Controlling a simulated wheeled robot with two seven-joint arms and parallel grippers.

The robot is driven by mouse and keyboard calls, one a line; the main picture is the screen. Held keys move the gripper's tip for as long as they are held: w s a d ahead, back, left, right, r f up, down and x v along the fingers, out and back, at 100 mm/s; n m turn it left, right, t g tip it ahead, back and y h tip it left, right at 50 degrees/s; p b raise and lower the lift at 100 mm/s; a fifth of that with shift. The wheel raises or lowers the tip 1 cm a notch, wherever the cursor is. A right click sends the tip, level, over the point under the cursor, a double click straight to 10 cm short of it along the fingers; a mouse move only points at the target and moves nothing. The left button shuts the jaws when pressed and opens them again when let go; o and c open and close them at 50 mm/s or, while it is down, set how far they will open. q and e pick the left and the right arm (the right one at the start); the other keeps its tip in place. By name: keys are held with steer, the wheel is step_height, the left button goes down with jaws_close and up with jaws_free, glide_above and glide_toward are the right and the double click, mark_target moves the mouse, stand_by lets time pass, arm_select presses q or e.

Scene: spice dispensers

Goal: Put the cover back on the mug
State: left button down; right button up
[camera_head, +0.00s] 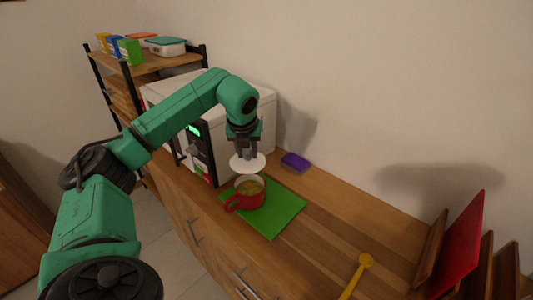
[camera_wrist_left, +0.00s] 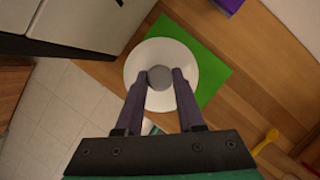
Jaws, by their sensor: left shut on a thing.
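My left gripper (camera_head: 246,152) is shut on the knob of a round white cover (camera_head: 240,166) and holds it above the mug's far side. In the left wrist view, the cover (camera_wrist_left: 187,58) lies below my left gripper (camera_wrist_left: 160,80), with its grey knob between the fingers. The red mug (camera_head: 249,199) stands upright on a green mat (camera_head: 287,213), handle to the left, with yellowish contents showing. The cover hides nearly all of the mug in the left wrist view. My right gripper is not in view.
A white microwave (camera_head: 265,115) stands behind my left arm. A purple and blue block (camera_head: 294,162) lies behind the mat. A yellow spoon (camera_head: 356,276) lies at the front right, near a wooden rack with a red board (camera_head: 461,245).

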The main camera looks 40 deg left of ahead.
mark_target(248, 170)
arm_select(q)
steer(key=shift+a+f, duration=0.1)
steer(key=shift+f, duration=0.05)
steer(key=shift+f+b, duration=0.25)
steer(key=shift+b, duration=0.15)
steer(key=f+b, duration=0.2)
steer(key=f, duration=0.1)
steer(key=f+b, duration=0.3)
steer(key=shift+d, duration=0.2)
steer(key=shift+f+b, duration=0.35)
steer(key=shift+f, duration=0.1)
stand_by(0.5)
steer(key=shift+s+f, duration=0.1)
steer(key=shift+f, duration=0.25)
